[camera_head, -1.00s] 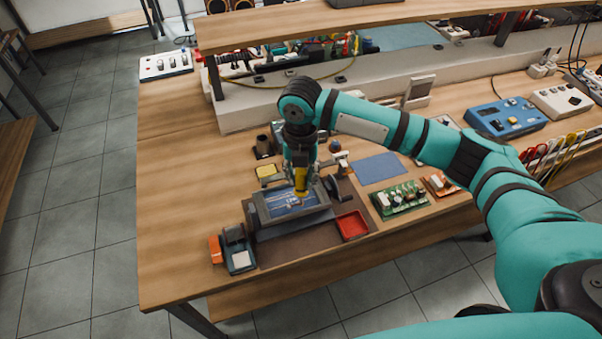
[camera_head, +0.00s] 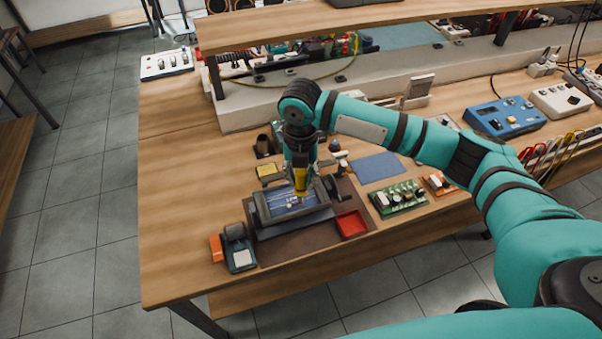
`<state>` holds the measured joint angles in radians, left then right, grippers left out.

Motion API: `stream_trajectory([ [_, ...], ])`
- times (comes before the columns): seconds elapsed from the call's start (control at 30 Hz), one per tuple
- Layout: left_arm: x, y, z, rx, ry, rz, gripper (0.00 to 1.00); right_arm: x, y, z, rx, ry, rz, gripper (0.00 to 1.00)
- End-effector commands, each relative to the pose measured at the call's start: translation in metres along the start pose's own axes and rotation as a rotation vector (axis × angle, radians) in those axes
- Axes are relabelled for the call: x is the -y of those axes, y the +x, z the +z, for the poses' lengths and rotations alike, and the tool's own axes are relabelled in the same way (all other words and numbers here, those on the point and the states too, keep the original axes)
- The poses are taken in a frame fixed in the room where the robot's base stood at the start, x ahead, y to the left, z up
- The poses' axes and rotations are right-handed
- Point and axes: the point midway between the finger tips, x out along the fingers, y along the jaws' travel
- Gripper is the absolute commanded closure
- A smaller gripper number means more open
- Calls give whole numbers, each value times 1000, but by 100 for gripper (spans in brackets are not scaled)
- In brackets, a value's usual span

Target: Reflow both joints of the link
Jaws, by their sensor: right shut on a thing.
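My right gripper (camera_head: 300,160) points straight down over the work area and is shut on a yellow-handled soldering iron (camera_head: 301,181). The iron's tip points down at a blue circuit board (camera_head: 283,202), touching it or just above it; I cannot tell which. The board sits in a dark grey holder (camera_head: 295,221) on a brown mat (camera_head: 290,246). Small pale parts show on the board near the tip, but the link and its two joints are too small to make out. My left gripper is not in view.
A red tray (camera_head: 351,224) lies right of the holder, and a green circuit board (camera_head: 398,199) beyond it. An orange and dark blue item (camera_head: 238,250) stands front left. A blue mat (camera_head: 377,167) lies behind. The table's left side (camera_head: 180,200) is clear.

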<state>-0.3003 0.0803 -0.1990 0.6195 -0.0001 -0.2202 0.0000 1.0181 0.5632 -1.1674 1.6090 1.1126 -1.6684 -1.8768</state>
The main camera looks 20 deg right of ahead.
Motion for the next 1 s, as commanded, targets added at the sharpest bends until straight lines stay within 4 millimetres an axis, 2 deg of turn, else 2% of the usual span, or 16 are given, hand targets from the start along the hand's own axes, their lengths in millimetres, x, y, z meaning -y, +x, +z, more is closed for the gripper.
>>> stream_trajectory([
  [1.0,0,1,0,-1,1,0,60,0,7,0,1,-1,1,100],
])
